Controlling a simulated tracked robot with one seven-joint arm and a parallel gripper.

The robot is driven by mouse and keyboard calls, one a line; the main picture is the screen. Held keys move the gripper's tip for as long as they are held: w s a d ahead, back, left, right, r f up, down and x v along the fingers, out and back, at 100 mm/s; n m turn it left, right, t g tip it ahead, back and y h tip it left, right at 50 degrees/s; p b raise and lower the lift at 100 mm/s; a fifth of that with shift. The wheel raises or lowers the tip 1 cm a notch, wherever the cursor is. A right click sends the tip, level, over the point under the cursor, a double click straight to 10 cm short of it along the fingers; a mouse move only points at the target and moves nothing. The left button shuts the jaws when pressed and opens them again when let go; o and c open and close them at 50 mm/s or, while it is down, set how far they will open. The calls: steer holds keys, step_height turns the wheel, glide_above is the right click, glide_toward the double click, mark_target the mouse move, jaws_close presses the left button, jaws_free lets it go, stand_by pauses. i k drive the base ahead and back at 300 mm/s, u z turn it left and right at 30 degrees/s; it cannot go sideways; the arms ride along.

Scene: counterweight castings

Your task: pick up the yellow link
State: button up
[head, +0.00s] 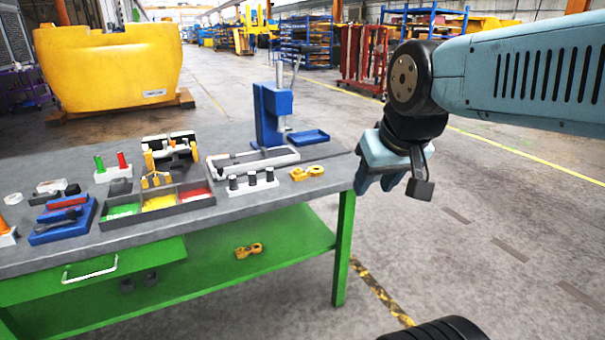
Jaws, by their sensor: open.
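A yellow link (307,172) with rounded ends and holes lies flat on the grey bench top (335,168), near its right front corner. A second, similar yellow link (249,251) lies on the green lower shelf (290,240) under the bench. My gripper (377,185) hangs just past the bench's right edge, to the right of the upper link and apart from it. Its fingers point down. It is open, with nothing visible between the fingers. I cannot tell its exact distance from the bench.
A white block with dark pegs (249,181) stands left of the upper link. Behind are a grey tray frame (252,160) and a blue press (271,110). A three-part bin (180,208) with green, yellow and red contents sits farther left. The floor right of the bench is clear.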

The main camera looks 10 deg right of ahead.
mark_target(315, 171)
steer(key=u, duration=0.1)
steer(key=k, duration=0.45)
steer(key=z, duration=0.7)
steer(key=i, duration=1.75)
steer(key=z, duration=0.05)
